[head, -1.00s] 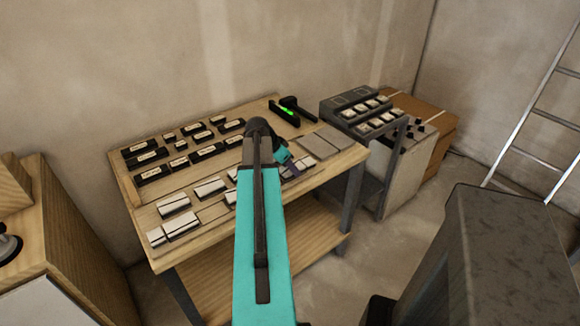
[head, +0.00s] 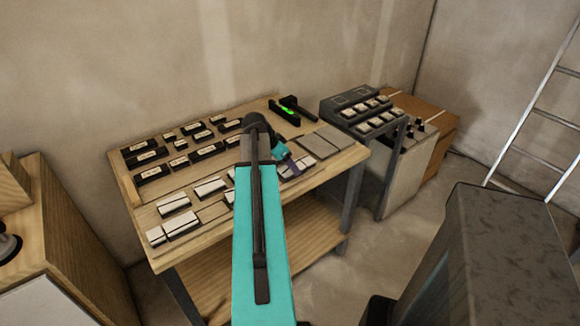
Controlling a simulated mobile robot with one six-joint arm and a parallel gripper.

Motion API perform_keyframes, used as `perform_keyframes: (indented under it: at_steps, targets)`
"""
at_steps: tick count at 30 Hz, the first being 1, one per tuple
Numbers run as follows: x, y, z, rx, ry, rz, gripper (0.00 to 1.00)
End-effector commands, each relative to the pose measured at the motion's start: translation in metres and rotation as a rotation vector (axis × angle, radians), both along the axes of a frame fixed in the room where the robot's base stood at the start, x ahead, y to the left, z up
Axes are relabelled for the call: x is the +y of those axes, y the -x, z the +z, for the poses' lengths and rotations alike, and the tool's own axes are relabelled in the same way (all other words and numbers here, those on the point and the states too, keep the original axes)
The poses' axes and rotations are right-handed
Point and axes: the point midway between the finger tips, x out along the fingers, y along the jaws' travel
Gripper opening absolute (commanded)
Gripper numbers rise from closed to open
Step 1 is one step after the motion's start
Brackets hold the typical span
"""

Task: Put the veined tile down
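My gripper (head: 293,168) is over the front right part of the wooden workbench, at the end of my teal arm. Its dark fingers point down at a small pale tile (head: 303,163) with a darker mark, which may be the veined tile. The tile looks level with the bench top, close beside or between the fingers. I cannot tell whether the fingers touch it or how far apart they are. More white tiles with dark lines, such as one pale tile (head: 211,187), lie in the front rows. My arm hides part of these rows.
Dark labelled blocks (head: 153,173) fill the bench's back left. A black level with a green light (head: 287,112) lies at the back. Flat grey plates (head: 318,145) lie at the right. A grey rack of switches (head: 365,112) stands right of the bench (head: 150,222).

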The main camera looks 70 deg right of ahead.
Motion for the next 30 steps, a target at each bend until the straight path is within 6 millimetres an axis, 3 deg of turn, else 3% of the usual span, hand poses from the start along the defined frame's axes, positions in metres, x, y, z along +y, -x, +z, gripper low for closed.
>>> perform_keyframes:
  at_steps: [21, 30]
  targets:
    - [0.036, -0.023, 0.075, -0.001, 0.002, 0.0, 0.62]
    - [0.043, -0.027, 0.089, 0.0, 0.0, 0.0, 0.62]
